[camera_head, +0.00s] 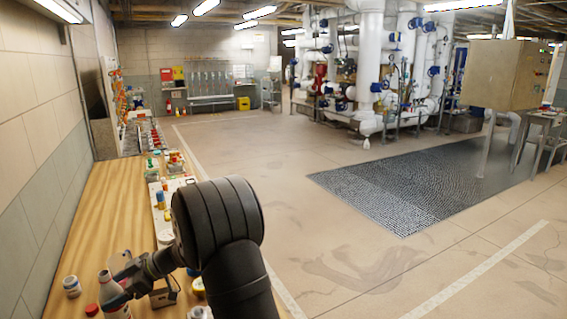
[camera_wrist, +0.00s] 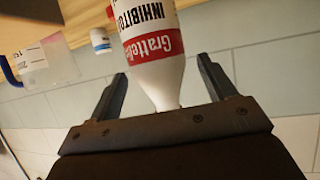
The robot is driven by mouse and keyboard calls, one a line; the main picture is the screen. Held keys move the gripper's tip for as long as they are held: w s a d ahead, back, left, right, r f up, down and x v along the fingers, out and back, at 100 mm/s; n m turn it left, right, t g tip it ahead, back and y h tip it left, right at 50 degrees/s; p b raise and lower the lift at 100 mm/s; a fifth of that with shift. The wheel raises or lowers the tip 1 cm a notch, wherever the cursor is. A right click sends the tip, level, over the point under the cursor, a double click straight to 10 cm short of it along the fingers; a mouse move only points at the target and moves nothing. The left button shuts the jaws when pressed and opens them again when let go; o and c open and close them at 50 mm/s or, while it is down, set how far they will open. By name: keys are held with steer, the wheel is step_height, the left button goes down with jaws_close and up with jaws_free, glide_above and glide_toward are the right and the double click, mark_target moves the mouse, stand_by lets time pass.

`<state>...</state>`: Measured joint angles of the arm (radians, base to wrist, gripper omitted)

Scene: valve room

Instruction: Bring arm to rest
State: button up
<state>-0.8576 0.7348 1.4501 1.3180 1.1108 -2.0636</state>
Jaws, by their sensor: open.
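My arm (camera_head: 235,240) reaches over the wooden bench at the left in the head view. My gripper (camera_head: 120,274) is at the bench's near end, close to a white bottle with a red label (camera_head: 116,308). In the wrist view my gripper (camera_wrist: 163,80) is open, one finger on each side of the bottle (camera_wrist: 148,40). The bottle's narrow neck points toward the gripper's palm, and its label reads "INHIBITOR". Gaps show between the bottle and both fingers. The bottle's base is cut off in both views.
A small white jar (camera_head: 71,286) and a red cap (camera_head: 91,310) are on the bench (camera_head: 95,215) near the bottle. A clear container (camera_wrist: 45,62) shows in the wrist view. Several small items line the bench's right side. The wall is close at left; the floor (camera_head: 350,250) at right is open.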

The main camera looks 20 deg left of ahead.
steer(key=r+v, duration=0.1)
steer(key=v, duration=1.1)
steer(key=a+f+m+t, duration=0.1)
steer(key=a, duration=0.5)
steer(key=shift+s+y, duration=0.4)
steer(key=shift+s, duration=0.1)
steer(key=shift+o, duration=0.4)
steer(key=shift+f, duration=0.1)
